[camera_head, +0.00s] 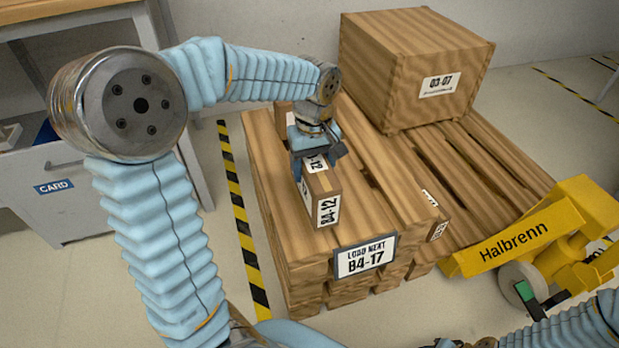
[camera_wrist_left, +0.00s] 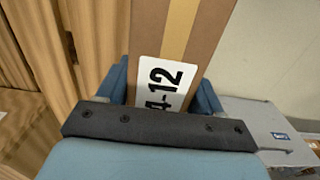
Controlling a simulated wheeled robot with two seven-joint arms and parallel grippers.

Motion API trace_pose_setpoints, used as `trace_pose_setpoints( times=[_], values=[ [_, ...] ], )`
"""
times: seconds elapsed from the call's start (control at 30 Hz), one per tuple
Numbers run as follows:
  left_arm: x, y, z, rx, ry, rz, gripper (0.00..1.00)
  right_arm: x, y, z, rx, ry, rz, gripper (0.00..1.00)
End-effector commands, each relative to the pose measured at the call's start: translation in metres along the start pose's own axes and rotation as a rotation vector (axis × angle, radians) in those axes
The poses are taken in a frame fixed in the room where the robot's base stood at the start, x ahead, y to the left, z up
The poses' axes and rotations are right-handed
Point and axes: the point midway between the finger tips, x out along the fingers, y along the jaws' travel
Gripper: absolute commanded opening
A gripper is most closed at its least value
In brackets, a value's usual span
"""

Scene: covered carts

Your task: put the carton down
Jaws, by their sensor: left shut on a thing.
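The brown carton (camera_head: 309,186) has a lighter tape strip and white labels reading B4-12. It is upright over the front left part of the wooden pallet (camera_head: 378,212); I cannot tell whether its underside touches the boards. My left gripper (camera_head: 318,158) is above it, shut on its upper part. In the left wrist view the carton (camera_wrist_left: 187,32) sits between the blue fingers (camera_wrist_left: 165,92), with its label partly hidden by the dark gripper bar. My right gripper is not in view; only part of my right arm shows at the bottom right.
Another carton (camera_head: 283,119) stands behind, partly hidden. A sign (camera_head: 365,257) reading LOAD NEXT B4-17 is on the pallet's front edge. A large wooden crate (camera_head: 412,75) is at the back. A yellow pallet jack (camera_head: 520,238) is at right, a grey cart (camera_head: 60,200) at left.

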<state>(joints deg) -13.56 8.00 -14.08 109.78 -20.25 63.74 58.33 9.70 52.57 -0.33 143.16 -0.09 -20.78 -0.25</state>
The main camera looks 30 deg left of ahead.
Motion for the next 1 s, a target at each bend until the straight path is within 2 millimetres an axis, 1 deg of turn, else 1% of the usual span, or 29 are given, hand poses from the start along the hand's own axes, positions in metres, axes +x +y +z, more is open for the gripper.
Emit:
trace_pose_setpoints(
  times=[0.1,0.13,0.2,0.3,0.7,0.73,0.8,0.9,1.0],
  values=[
    [0.017,-0.005,-0.012,-0.004,-0.001,-0.003,0.04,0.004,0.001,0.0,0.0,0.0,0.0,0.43],
    [0.023,-0.006,-0.014,-0.002,-0.001,-0.003,0.04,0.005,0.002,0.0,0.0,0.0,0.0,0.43],
    [0.034,-0.005,-0.012,0.0,-0.001,-0.002,0.04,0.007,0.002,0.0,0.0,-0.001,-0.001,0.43],
    [0.044,-0.005,-0.012,0.0,0.0,0.0,0.04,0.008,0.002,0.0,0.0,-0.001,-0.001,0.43],
    [0.049,-0.004,-0.012,0.0,0.001,0.001,0.04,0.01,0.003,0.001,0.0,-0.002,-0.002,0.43],
    [0.05,-0.005,-0.012,0.0,0.0,-0.001,0.68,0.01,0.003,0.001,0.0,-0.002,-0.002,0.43],
    [0.049,-0.005,-0.012,0.0,0.0,-0.001,0.78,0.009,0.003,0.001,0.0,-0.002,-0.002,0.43],
    [0.049,-0.005,-0.012,0.0,0.0,0.0,0.92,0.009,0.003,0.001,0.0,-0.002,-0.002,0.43],
    [0.049,-0.005,-0.012,-0.001,0.0,-0.001,0.92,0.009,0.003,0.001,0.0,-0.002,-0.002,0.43]
  ],
)
